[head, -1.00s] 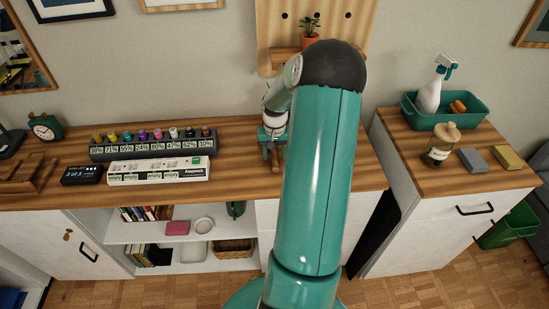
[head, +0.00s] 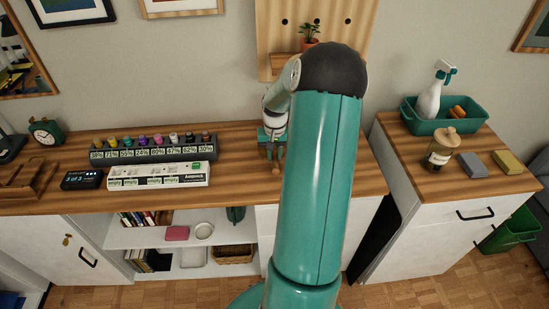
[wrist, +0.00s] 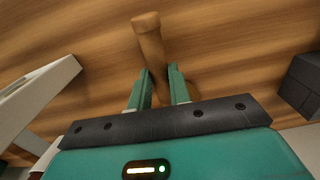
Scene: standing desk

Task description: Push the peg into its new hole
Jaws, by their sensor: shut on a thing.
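The wooden peg (wrist: 150,42) is a light brown round rod in the wrist view. My gripper (wrist: 160,76) is shut on it, with one green finger on each side and its rounded end sticking out past the fingertips. In the head view my gripper (head: 272,148) is low over the desk top, and the peg (head: 276,169) shows just below it. The wooden pegboard (head: 355,45) is on the wall behind, with dark holes near its top and a small shelf. My arm hides part of the board.
A potted plant (head: 309,34) stands on the board's shelf (head: 283,63). A green tray (head: 470,118) is on the right cabinet. Bare desk (head: 240,185) lies between strip and gripper.

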